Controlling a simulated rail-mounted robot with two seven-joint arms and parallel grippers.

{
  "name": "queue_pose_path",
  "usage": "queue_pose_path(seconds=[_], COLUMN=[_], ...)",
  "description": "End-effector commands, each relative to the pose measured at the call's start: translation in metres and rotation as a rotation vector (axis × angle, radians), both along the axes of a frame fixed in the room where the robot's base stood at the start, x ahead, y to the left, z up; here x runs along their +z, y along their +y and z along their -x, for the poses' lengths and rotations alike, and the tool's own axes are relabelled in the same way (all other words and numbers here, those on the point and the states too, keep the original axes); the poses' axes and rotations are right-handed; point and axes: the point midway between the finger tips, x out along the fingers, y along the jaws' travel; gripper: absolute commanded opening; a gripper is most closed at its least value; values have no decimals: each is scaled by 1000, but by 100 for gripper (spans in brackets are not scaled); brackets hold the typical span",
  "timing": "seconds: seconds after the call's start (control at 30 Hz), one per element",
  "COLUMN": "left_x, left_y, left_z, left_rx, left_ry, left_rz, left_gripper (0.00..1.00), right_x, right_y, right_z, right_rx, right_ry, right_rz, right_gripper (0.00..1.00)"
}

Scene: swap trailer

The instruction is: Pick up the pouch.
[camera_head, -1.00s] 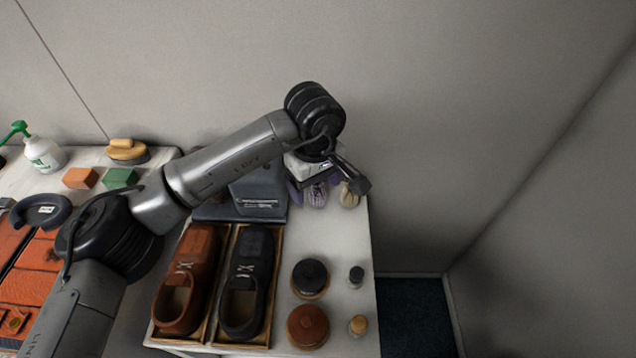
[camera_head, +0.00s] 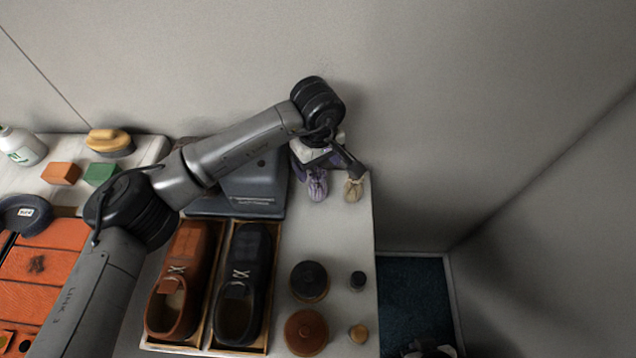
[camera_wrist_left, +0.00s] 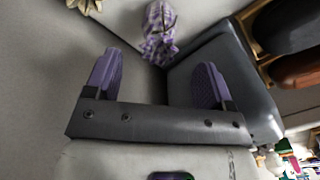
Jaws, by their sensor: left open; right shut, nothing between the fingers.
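The purple-and-white patterned pouch (camera_head: 317,186) lies on the table near its far right corner. It also shows in the left wrist view (camera_wrist_left: 160,32), beyond the fingers and roughly between their lines. My left gripper (camera_head: 321,164) is just behind the pouch in the head view, beneath the dark wrist, and partly hidden. In the left wrist view its two purple fingers (camera_wrist_left: 160,62) are spread with nothing between them. A small part of my right gripper (camera_head: 430,351) shows at the bottom edge of the head view; its fingers are not clear.
A beige tied bundle (camera_head: 353,189) sits right of the pouch. A dark grey case (camera_head: 250,190) stands close on the left. The table ends just right of the bundle.

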Motion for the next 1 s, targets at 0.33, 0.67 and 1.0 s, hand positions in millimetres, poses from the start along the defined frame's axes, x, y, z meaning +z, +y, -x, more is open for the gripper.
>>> queue_pose_path(seconds=[0.33,0.67,1.0], left_x=[-21,-59,-64], left_y=[-1,-1,-1], left_z=[1,1,0], left_rx=[0,0,-1], left_ry=[3,1,-1], left_rz=[-1,0,-1], left_gripper=[76,76,76], right_x=[8,18,18], right_y=[1,-1,-2], right_z=[-2,-3,-3], right_rx=[-1,2,6], right_ry=[-6,-6,-7], right_rz=[-3,3,8], right_gripper=[0,0,0])
